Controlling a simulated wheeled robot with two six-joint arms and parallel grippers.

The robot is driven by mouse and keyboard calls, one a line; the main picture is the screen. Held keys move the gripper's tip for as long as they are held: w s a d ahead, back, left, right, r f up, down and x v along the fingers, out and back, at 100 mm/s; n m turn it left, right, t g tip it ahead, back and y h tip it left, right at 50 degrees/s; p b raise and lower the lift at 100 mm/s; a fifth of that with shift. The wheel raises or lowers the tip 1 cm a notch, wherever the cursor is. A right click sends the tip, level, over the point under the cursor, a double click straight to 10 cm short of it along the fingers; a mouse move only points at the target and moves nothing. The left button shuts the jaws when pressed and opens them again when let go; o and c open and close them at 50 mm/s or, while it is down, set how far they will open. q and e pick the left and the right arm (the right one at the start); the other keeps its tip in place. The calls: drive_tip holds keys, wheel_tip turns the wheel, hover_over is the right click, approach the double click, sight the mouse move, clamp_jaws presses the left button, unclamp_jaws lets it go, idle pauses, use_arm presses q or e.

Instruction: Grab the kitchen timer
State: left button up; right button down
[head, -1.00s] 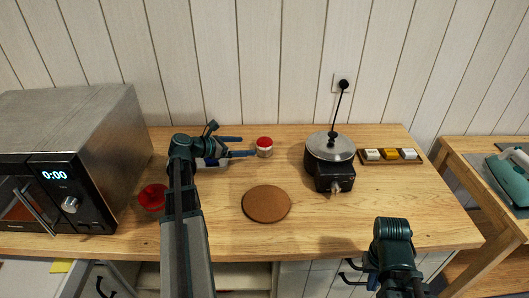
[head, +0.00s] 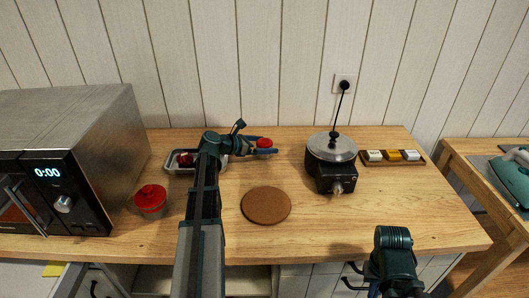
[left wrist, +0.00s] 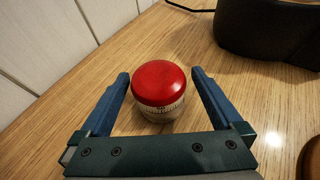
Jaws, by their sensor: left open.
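The kitchen timer (left wrist: 158,88) has a red domed top and a pale base with markings. It stands upright on the wooden counter; in the head view its red top (head: 264,142) shows between my left fingers. My left gripper (left wrist: 160,82) is open, with one blue finger on each side of the timer. Small gaps show between the fingers and the timer. My right arm (head: 392,262) shows at the lower right of the head view, away from the timer; its fingers are not clearly visible.
A black pot with a lid (head: 331,160) stands right of the timer. A cork mat (head: 266,205) lies in front.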

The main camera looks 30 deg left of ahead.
use_arm(q)
drive_tip(key=b+x, duration=0.1)
drive_tip(key=x, duration=0.2)
drive_tip(key=shift+w, duration=0.1)
drive_tip(key=shift+r, duration=0.1)
drive_tip(key=c, duration=1.5)
drive_tip(key=shift+o, duration=0.2)
drive_tip(key=shift+r, duration=0.1)
wheel_tip(320, 180, up, 2)
drive_tip(key=shift+p, duration=1.25)
drive_tip(key=shift+r+p, duration=0.85)
drive_tip(key=shift+r, duration=0.05)
drive_tip(key=s+d, duration=0.2)
drive_tip(key=s, duration=0.2)
drive_tip(key=s+d, duration=0.3)
drive_tip(key=s, duration=0.2)
drive_tip(key=s+d+r+p, duration=0.1)
drive_tip(key=s+d, duration=0.1)
drive_tip(key=s, duration=0.3)
drive_tip(key=shift+d, duration=0.3)
